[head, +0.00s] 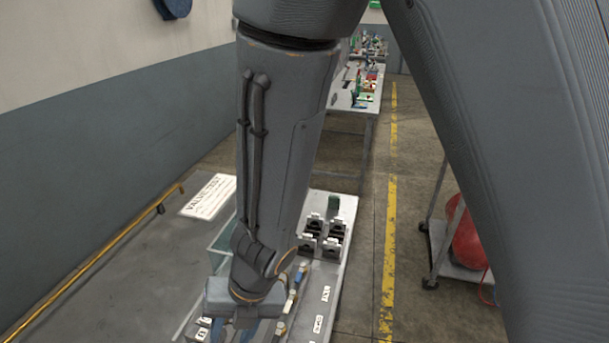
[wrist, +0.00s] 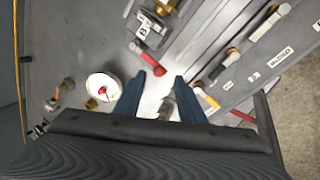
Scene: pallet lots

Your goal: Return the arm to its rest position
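My arm reaches down in the head view over a light table (head: 338,262). My gripper (head: 243,333) is at the bottom of that view, partly cut off by the lower edge. In the wrist view my gripper (wrist: 160,76) has its two blue fingers apart, with nothing held between the tips. A small grey metal part (wrist: 168,107) shows between the fingers, near their base; I cannot tell its distance. A white round gauge (wrist: 102,87) with a red centre lies left of the fingers.
Red-handled valves (wrist: 152,62) lie ahead of the fingers, and several labelled valves lie to the right. Dark blocks (head: 325,237) stand on the table right of my arm. A cart with a red tank (head: 468,238) stands right of the yellow floor line (head: 389,235). A wall (head: 90,130) runs along the left.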

